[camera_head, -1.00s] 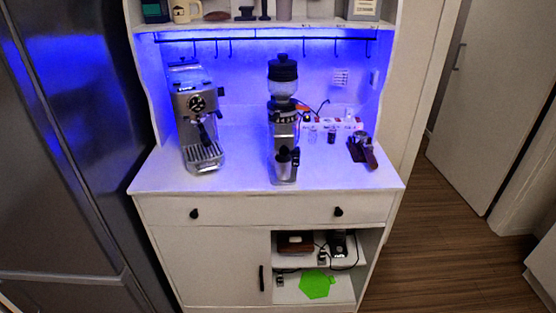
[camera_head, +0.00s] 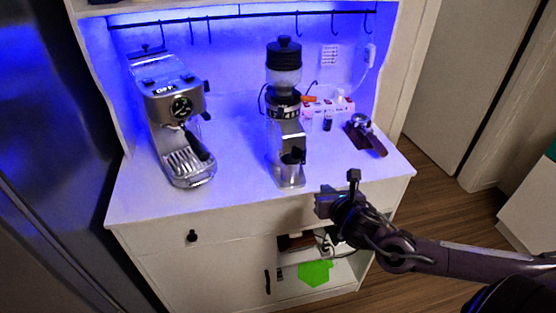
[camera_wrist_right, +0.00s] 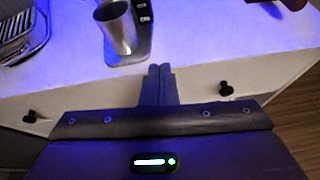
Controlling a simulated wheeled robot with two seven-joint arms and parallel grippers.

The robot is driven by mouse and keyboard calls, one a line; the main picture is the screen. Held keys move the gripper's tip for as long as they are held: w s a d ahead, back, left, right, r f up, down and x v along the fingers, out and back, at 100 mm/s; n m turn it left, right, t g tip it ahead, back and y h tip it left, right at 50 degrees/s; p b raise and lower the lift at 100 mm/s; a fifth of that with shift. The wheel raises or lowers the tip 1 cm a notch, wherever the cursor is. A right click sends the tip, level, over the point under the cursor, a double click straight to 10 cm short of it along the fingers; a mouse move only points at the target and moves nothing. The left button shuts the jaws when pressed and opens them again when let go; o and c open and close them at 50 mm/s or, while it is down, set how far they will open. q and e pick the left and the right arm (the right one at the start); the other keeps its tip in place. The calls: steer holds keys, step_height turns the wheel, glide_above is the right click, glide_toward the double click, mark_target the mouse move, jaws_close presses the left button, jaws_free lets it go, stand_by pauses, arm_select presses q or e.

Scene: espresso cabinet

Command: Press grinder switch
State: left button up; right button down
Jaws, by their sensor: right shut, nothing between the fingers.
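The coffee grinder (camera_head: 284,90) stands upright in the middle of the white counter, with a dark hopper on top and a metal cup (camera_head: 291,163) at its front. A row of small controls (camera_head: 285,114) shows on its front below the hopper; I cannot tell which is the switch. My right gripper (camera_head: 324,204) is in front of the counter's front edge, to the right of and below the grinder, apart from it. In the right wrist view the gripper (camera_wrist_right: 159,70) is shut and empty, its tips just below the cup and grinder base (camera_wrist_right: 130,48). My left gripper is out of view.
An espresso machine (camera_head: 175,115) stands left of the grinder. A portafilter (camera_head: 366,135) and small boxes (camera_head: 341,104) lie to the right. A hook rail (camera_head: 230,16) runs along the back. Bare counter (camera_head: 238,160) lies between the two machines.

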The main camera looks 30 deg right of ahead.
steer(key=a+r+n, duration=0.1)
steer(key=a+r, duration=0.1)
steer(key=p, duration=0.4)
glide_toward(302, 159)
steer(key=x, duration=0.2)
steer(key=f+x, duration=0.1)
steer(key=x, duration=0.4)
steer(key=shift+s+f, duration=0.3)
steer(key=shift+s, duration=0.1)
